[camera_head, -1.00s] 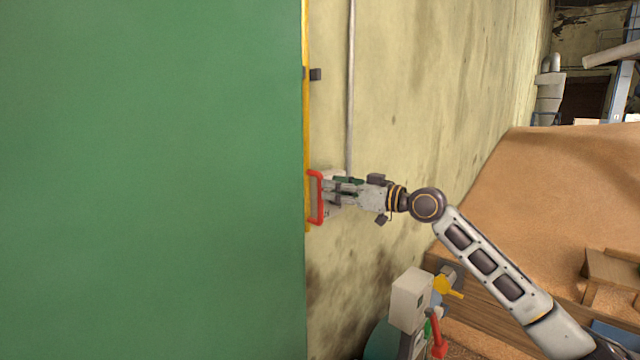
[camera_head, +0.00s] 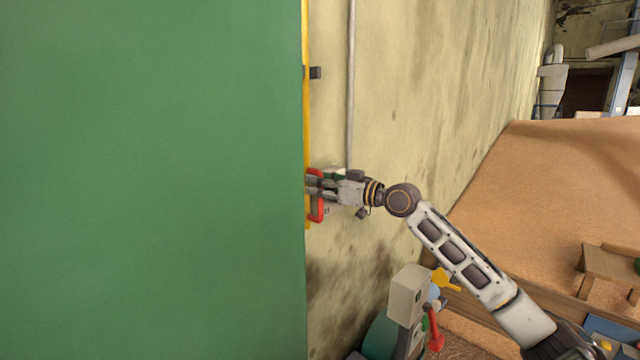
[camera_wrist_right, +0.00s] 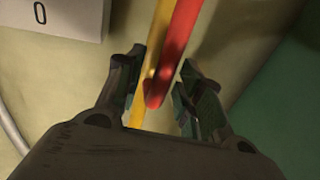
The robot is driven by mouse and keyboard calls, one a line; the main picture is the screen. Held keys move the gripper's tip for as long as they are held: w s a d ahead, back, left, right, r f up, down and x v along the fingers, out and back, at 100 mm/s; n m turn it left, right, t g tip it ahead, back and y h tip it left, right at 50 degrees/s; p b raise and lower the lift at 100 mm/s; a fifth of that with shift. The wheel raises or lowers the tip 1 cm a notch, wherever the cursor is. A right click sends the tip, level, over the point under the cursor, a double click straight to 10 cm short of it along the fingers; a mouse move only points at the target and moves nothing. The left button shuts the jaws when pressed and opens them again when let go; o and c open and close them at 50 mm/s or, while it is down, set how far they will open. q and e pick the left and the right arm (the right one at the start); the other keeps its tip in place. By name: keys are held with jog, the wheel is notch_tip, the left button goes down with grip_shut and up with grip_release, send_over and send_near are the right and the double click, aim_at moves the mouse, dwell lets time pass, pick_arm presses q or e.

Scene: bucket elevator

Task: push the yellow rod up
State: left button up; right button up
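The yellow rod (camera_head: 306,110) runs vertically along the right edge of the large green panel in the head view. A red handle (camera_head: 317,213) is on its lower part. My right gripper (camera_head: 312,187) is at the handle, its fingers partly hidden at the panel's edge. In the wrist view my right gripper (camera_wrist_right: 160,92) is open, with a gap between its fingers. The red handle (camera_wrist_right: 172,60) reaches between them, and the yellow rod (camera_wrist_right: 155,50) shows beside it, close to the left finger. My left gripper is not in view.
The green panel (camera_head: 150,180) fills the left half of the head view. A dark bracket (camera_head: 315,72) sits by the rod higher up. A grey pipe (camera_head: 351,80) runs down the wall. A grey box with a red lever (camera_head: 434,330) stands lower right, before a grain heap (camera_head: 560,190).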

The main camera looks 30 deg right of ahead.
grip_shut()
jog(key=shift+r, duration=0.1)
dwell(0.3)
